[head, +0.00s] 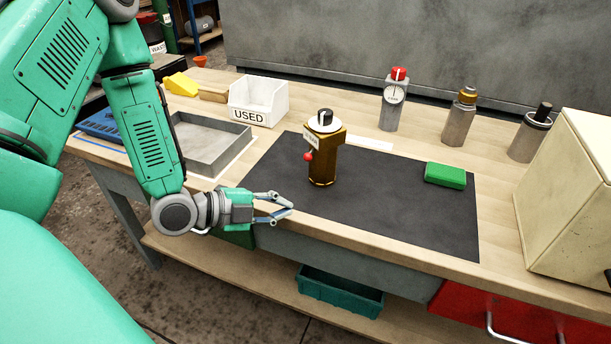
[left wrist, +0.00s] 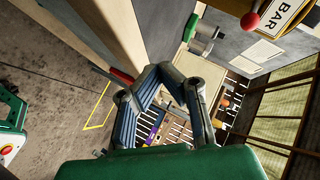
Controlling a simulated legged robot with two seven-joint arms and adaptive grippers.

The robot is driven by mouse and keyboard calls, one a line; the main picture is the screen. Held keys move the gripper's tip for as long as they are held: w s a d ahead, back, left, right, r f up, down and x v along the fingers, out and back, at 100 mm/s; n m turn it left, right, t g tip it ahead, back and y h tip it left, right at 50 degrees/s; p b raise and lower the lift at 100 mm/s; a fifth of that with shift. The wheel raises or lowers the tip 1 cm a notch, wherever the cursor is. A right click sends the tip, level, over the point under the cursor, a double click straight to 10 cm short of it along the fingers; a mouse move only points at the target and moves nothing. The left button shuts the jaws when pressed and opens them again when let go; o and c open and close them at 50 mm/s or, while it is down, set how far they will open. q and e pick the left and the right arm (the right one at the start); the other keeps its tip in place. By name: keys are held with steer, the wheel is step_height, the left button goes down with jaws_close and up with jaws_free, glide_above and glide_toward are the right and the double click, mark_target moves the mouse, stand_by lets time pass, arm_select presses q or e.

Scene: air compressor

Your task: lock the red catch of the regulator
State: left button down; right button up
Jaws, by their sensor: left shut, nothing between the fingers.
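The regulator (head: 325,155) stands upright on the dark mat (head: 400,200). It has a brass-coloured body, a white top with a black knob, and a small label. Its red catch (head: 308,156) is a ball on the side toward the left. In the left wrist view the red catch (left wrist: 250,21) shows at the top right, next to a label reading "BAR". My left gripper (head: 289,208) is shut and empty over the front edge of the bench, in front and to the left of the regulator, apart from it. My right gripper is not in view.
A green block (head: 446,175) lies on the mat's right. A gauge with a red top (head: 394,100) and two metal cylinders stand behind. A white "USED" bin (head: 258,100) and a grey tray (head: 212,143) are at left; a cream box (head: 570,190) is at right.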

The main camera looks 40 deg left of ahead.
mark_target(311, 152)
arm_select(q)
steer(key=r+m+t+h, duration=0.1)
steer(key=m, duration=0.1)
steer(key=a+r+m+t+b, duration=0.1)
steer(key=r+m, duration=0.1)
steer(key=r+m+t+h, duration=0.1)
steer(key=r+m, duration=0.1)
steer(key=shift+s+a+r+h+b, duration=0.1)
steer(key=shift+a+r+h+b, duration=0.15)
steer(key=shift+h+b, duration=0.1)
steer(key=shift+f, duration=0.1)
steer(key=b+x, duration=0.2)
steer(key=x, duration=0.8)
steer(key=a, duration=0.2)
steer(key=w+a, duration=0.1)
steer(key=a, duration=0.1)
steer(key=shift+d, duration=0.1)
steer(key=shift+m, duration=0.3)
